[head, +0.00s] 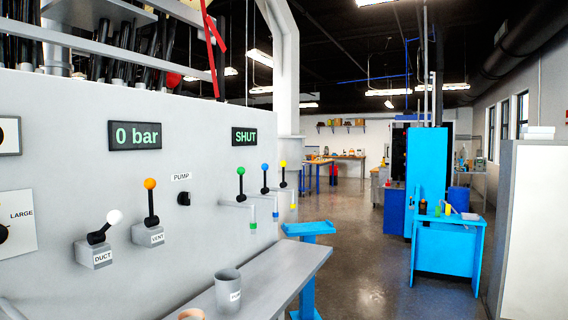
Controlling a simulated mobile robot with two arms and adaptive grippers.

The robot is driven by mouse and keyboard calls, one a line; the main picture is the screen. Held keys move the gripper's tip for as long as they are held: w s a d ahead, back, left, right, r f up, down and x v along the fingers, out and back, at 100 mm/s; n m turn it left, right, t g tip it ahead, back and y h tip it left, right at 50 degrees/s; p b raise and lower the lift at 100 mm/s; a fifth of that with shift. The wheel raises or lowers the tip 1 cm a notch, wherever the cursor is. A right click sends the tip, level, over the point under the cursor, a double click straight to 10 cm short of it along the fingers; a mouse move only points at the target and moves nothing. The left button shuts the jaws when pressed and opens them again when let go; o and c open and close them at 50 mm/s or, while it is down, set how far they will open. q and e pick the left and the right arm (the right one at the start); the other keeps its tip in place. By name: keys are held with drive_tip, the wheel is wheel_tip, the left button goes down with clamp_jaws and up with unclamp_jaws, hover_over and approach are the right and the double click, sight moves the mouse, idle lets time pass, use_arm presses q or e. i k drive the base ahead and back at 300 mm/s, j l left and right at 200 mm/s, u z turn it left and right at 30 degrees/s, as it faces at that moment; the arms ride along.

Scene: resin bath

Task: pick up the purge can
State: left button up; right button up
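Neither of my grippers shows in this view.
A tan round object (192,314) is cut off beside the can. The grey panel (75,130) has several levers and spouts above the shelf, and displays reading "0 bar" and "SHUT". A blue stand (308,229) is just beyond the shelf. Open floor (350,270) lies to the right.

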sight(228, 288)
drive_tip(key=l+u, duration=1.3)
drive_tip(key=l, duration=0.15)
drive_tip(key=k, duration=0.05)
